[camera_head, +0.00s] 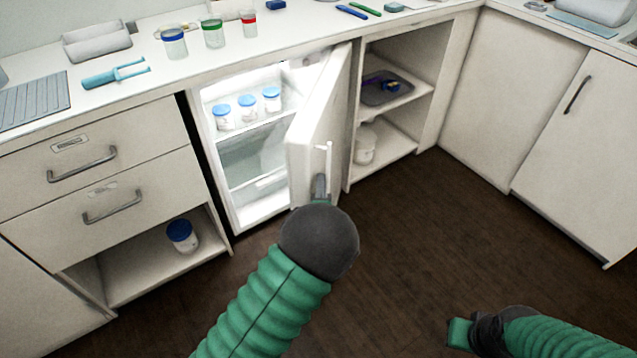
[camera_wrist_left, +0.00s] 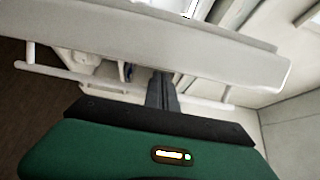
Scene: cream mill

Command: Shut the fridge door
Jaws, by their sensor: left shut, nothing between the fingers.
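The small fridge (camera_head: 222,175) under the counter stands open, its lit inside showing several white jars with blue lids on the top shelf. Its white door (camera_head: 338,120) is swung out to the right, with a thin upright handle on its outer face. My left gripper (camera_head: 320,187) is shut and empty at the lower part of the door, close to the handle. In the left wrist view the door (camera_wrist_left: 150,45) spans the top, and the gripper's dark fingers (camera_wrist_left: 162,92) are by the handle bar; I cannot tell if they touch. My right gripper (camera_head: 460,333) is low at the right, far from the door.
An open shelf unit (camera_head: 395,150) is right of the door, holding a tray (camera_head: 388,90) and a white pot (camera_head: 364,145). Drawers (camera_head: 100,170) are left of the fridge. The dark floor (camera_head: 420,230) in front is clear.

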